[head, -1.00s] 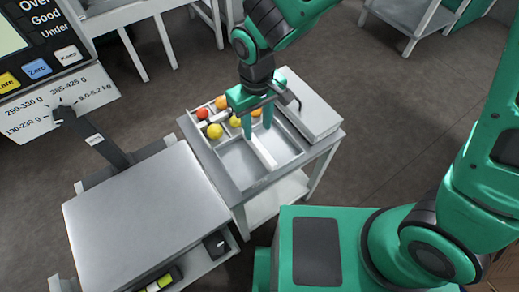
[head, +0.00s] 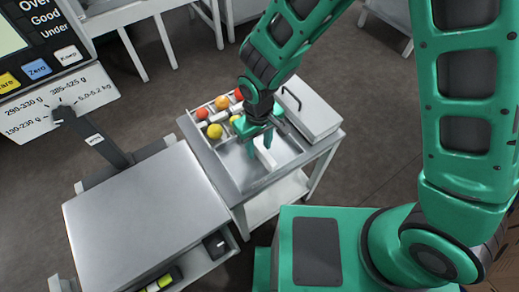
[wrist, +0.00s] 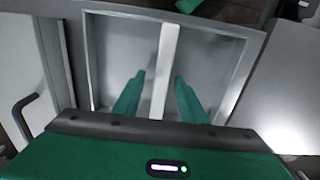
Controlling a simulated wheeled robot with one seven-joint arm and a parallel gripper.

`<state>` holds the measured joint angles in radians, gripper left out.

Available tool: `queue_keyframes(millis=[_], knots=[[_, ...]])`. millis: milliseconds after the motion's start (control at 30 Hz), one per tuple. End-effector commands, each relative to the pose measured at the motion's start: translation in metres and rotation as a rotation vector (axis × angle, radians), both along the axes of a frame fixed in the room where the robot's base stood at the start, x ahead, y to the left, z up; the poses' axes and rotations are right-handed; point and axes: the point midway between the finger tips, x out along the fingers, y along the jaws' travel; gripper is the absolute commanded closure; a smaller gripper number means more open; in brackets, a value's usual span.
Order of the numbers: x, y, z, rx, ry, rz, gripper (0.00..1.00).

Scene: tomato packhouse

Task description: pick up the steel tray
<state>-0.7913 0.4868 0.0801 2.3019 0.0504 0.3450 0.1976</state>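The steel tray (head: 236,168) is a shallow, open grey tray with a pale bar (head: 266,158) across its middle. It sits in the top of a small grey stand. In the wrist view the tray (wrist: 112,52) fills the upper middle, with the bar (wrist: 164,65) running lengthwise between my fingers. My gripper (head: 259,149) is low over the tray. In the wrist view my gripper (wrist: 159,77) is open, one green finger on each side of the bar, with gaps beside it. I cannot tell how far the fingertips reach down past the bar.
Red, orange and yellow tomatoes (head: 215,131) lie in small compartments behind the tray. A grey lidded box with a black handle (head: 313,108) is right of it. A flat steel scale platform (head: 145,215) stands at left, its display above. Grey floor lies beyond.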

Motion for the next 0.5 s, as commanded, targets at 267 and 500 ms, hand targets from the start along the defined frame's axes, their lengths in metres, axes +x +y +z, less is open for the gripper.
queue_keyframes(millis=[267,500], knots=[[-0.0001,-0.0001,-0.0004,0.0,0.0,0.0,0.77],[0.0,0.0,-0.0002,0.0,0.0,0.0,1.0]])
